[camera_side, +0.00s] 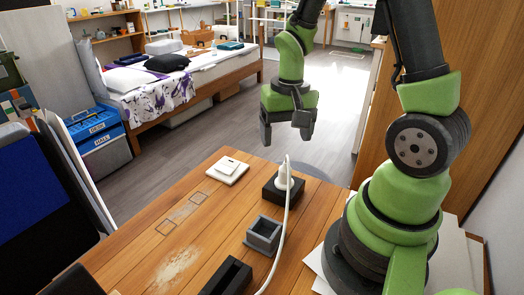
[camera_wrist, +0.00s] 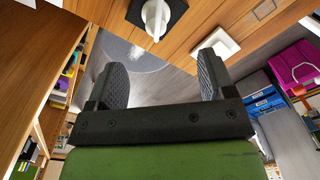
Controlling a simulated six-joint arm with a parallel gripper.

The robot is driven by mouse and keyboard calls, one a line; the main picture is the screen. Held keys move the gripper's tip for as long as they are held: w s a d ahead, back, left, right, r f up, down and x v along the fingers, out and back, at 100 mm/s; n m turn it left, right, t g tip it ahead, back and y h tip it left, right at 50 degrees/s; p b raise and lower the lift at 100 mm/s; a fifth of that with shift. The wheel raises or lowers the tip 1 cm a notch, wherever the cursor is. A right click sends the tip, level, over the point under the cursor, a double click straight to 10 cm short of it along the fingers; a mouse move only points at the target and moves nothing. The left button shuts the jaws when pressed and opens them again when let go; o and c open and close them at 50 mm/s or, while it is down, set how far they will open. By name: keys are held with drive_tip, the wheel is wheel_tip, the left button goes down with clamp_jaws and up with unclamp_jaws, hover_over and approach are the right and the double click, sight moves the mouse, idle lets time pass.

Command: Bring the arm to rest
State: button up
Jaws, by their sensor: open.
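My gripper (camera_side: 285,130) hangs in the air beyond the far edge of the wooden table, with its fingers pointing down in the side view. In the wrist view my gripper (camera_wrist: 162,82) shows two dark ridged fingers spread wide apart, with nothing between them. It is open and empty. My arm is raised and bent, and its base stands at the right of the table.
The wooden table (camera_side: 215,215) holds a white switch plate (camera_side: 227,169), a white plug (camera_side: 284,178) with a cable on a black block, a grey square holder (camera_side: 263,235) and a black tray (camera_side: 228,277). A wooden cabinet (camera_side: 470,90) stands at the right.

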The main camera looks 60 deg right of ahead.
drive_tip(key=s+a+r+n+t+y, duration=0.1)
drive_tip(key=s+a+r+n+t, duration=0.1)
drive_tip(key=r, duration=0.6)
drive_tip(key=s+a+r+n+t+y, duration=0.1)
drive_tip(key=s+a+r+t, duration=0.3)
drive_tip(key=a+r, duration=0.4)
drive_tip(key=shift+s+a+r+n+t, duration=0.2)
drive_tip(key=shift+s+a+n+t, duration=0.25)
drive_tip(key=shift+s+n, duration=0.45)
